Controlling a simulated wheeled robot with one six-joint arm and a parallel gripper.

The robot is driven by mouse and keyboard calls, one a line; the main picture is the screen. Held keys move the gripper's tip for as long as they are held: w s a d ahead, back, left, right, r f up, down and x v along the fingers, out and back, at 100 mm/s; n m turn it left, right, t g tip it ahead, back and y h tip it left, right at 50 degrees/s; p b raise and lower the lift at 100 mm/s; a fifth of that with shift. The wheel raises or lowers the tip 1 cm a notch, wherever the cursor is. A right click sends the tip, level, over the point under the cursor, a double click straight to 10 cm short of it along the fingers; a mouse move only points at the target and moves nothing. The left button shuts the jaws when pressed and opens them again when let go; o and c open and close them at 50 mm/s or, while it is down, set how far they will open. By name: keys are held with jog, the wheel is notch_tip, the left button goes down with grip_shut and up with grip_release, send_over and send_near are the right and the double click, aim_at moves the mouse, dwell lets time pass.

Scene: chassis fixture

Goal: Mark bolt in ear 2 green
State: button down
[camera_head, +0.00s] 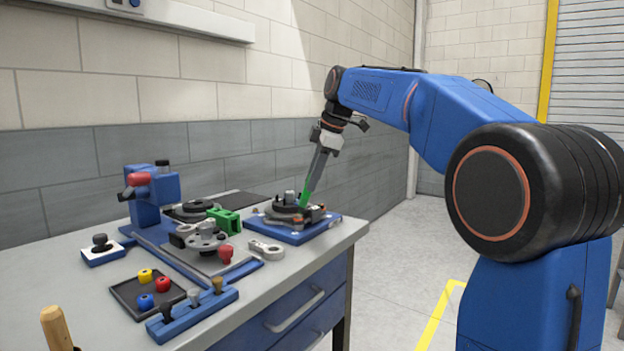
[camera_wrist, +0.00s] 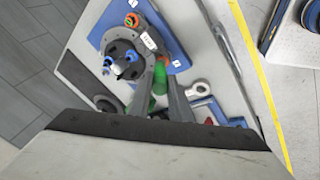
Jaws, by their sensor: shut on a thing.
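My gripper (camera_head: 312,176) is shut on a green marker (camera_head: 304,194), which points down at the right part of a round dark chassis fixture (camera_head: 287,208) on a blue plate (camera_head: 297,235). In the wrist view the green marker (camera_wrist: 159,76) sits between the fingers of my gripper (camera_wrist: 160,88), beside the round fixture's edge. The fixture (camera_wrist: 126,58) carries blue rings near its middle and an orange-red ring (camera_wrist: 132,20) on the far side. White tags lie near the ears. The marker and fingers hide the spot beneath. I cannot tell whether the tip touches a bolt.
A grey wrench-like part (camera_head: 266,250) lies left of the plate. A dark tray (camera_head: 128,296) holds coloured pieces; a blue rack (camera_head: 195,315) stands in front.

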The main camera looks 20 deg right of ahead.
jog(key=shift+s+a+f, duration=0.15)
jog(key=shift+s+a, duration=0.1)
jog(key=shift+a, duration=0.1)
dwell(0.9)
jog(key=shift+r, duration=3.1)
jog(key=shift+s, duration=0.1)
